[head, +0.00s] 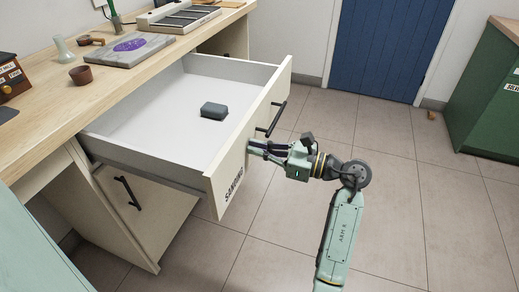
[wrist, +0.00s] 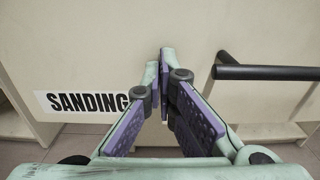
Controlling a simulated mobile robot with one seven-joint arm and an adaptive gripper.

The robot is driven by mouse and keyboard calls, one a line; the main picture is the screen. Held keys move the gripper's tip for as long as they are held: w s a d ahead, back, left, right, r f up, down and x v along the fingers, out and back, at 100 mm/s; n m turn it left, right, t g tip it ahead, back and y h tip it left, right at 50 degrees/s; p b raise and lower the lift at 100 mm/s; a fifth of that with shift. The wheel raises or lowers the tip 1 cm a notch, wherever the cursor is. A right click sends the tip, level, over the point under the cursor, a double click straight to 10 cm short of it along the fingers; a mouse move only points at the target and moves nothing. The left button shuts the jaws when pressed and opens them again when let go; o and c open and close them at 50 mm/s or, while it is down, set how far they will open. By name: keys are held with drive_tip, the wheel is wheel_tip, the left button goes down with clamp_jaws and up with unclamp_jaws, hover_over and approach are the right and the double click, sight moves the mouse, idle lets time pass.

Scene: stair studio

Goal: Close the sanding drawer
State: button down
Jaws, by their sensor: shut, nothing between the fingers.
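The sanding drawer (head: 165,110) stands pulled out from under the workbench, with a dark grey block (head: 214,111) lying inside. Its cream front carries a "SANDING" label (head: 234,184) and a black bar handle (head: 271,120). My gripper (head: 252,147) is shut and empty, with its fingertips at the outer face of the drawer front, between label and handle. In the wrist view the fingers (wrist: 165,60) point at the drawer front, the label (wrist: 85,102) to their left and the handle (wrist: 265,72) to their right. I cannot tell whether the tips touch the front.
The wooden bench top (head: 110,83) holds a grey slab with a purple patch (head: 130,46), a small brown cup (head: 81,75) and other items. A cupboard with a black handle (head: 128,192) is below the drawer. A green cabinet (head: 485,95) stands right; tiled floor between is mostly clear.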

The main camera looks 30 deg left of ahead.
drive_tip(key=b, duration=0.4)
approach(139, 130)
drive_tip(key=a+r, duration=0.1)
drive_tip(key=a, duration=0.2)
drive_tip(key=s+a+r, duration=0.1)
drive_tip(key=a+r, duration=0.1)
drive_tip(key=a, duration=0.1)
drive_tip(key=s+a+r, duration=0.1)
drive_tip(key=a, duration=0.2)
drive_tip(key=shift+s+a+r, duration=0.15)
drive_tip(key=shift+s+r, duration=0.05)
drive_tip(key=shift+r, duration=0.15)
drive_tip(key=shift+a+r, duration=0.1)
drive_tip(key=shift+a, duration=0.05)
